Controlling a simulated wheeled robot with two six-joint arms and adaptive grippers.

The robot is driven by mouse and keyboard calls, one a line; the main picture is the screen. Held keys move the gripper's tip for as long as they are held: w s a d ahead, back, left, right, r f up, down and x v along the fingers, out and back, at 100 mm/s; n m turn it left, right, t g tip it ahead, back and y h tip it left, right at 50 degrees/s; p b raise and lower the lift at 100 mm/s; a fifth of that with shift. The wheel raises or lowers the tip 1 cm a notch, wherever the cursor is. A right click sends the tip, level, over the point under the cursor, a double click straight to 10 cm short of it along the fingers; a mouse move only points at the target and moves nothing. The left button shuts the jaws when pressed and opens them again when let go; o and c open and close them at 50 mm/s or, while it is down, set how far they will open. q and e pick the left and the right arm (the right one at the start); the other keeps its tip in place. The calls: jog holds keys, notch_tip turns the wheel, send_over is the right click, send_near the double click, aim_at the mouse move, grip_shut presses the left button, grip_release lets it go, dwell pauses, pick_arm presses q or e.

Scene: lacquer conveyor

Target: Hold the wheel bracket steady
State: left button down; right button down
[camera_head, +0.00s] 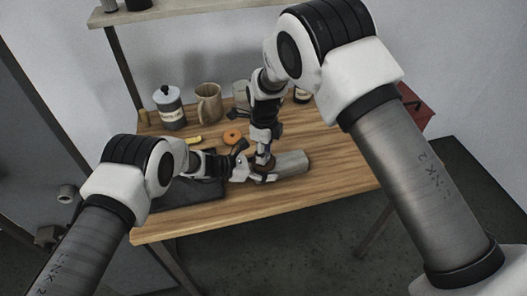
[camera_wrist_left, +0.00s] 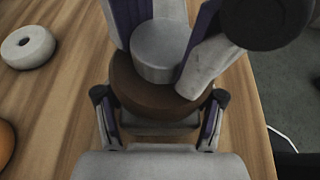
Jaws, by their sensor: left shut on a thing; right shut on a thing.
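A round brown piece (camera_wrist_left: 150,95) with a grey cylinder (camera_wrist_left: 160,48) on top fills the middle of the left wrist view. I take it for the wheel bracket, but cannot be sure. My left gripper (camera_head: 247,172) is low over the table, and its fingers (camera_wrist_left: 158,118) are shut on the brown piece, one on each side. My right gripper (camera_head: 263,160) comes down from above, and its purple-lined fingers (camera_wrist_left: 165,40) are shut on the grey cylinder. In the head view the grippers mostly hide the held parts.
A grey block (camera_head: 292,162) lies right of the grippers on the wooden table (camera_head: 300,195). A grey ring (camera_wrist_left: 28,47) is nearby. Dark cloth (camera_head: 190,192) lies at left.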

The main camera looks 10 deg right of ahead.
pick_arm(q)
jog(key=shift+s+d+f, duration=0.1)
jog(key=shift+s+f, duration=0.1)
jog(key=shift+f, duration=0.1)
pick_arm(e)
jog(key=n, duration=0.5)
jog(key=shift+s+f, duration=0.15)
jog(key=shift+s, duration=0.05)
jog(key=n, duration=2.4)
pick_arm(q)
jog(key=shift+s+d, duration=0.1)
pick_arm(e)
jog(key=n, duration=1)
jog(key=shift+a+n, duration=0.1)
jog(key=shift+n, duration=0.3)
